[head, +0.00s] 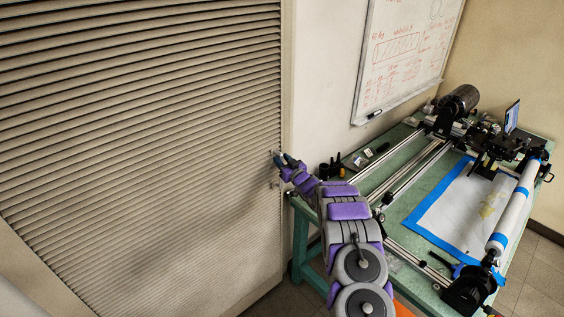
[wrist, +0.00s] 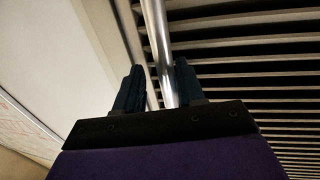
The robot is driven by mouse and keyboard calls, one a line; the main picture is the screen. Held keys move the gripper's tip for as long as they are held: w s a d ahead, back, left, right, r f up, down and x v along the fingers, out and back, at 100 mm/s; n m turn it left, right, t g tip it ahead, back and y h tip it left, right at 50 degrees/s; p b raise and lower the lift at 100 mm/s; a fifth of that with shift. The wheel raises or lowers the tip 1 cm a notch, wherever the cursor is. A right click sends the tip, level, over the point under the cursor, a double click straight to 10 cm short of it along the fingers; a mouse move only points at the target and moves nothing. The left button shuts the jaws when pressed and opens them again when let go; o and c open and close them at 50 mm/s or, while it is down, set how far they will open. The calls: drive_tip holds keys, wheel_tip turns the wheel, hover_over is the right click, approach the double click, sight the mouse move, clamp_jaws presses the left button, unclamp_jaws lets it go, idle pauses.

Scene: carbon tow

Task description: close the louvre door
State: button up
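The louvre door (head: 140,120) fills the left of the head view, its slats running across it. Its right edge lies close to the pale frame beside the wall; I cannot tell whether a gap is left. My gripper (head: 284,160) is at that edge, by a small metal handle (head: 276,184). In the wrist view, the slats (wrist: 250,60) are at the right and the handle's bright bar (wrist: 155,30) runs between the two dark fingers of my gripper (wrist: 158,66). The fingers are apart, with a gap left of the bar. The right finger is close to the bar; contact is unclear.
A green workbench (head: 405,200) with rails, a roller and a blue-edged white sheet stands right of my arm, close to it. A whiteboard (head: 405,50) hangs on the wall above. Some tiled floor (head: 540,265) shows at the lower right.

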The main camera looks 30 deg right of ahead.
drive_tip(key=s, duration=1.7)
drive_tip(key=shift+s+d, duration=0.15)
drive_tip(key=shift+d, duration=0.1)
drive_tip(key=shift+f, duration=0.1)
drive_tip(key=shift+c, duration=0.3)
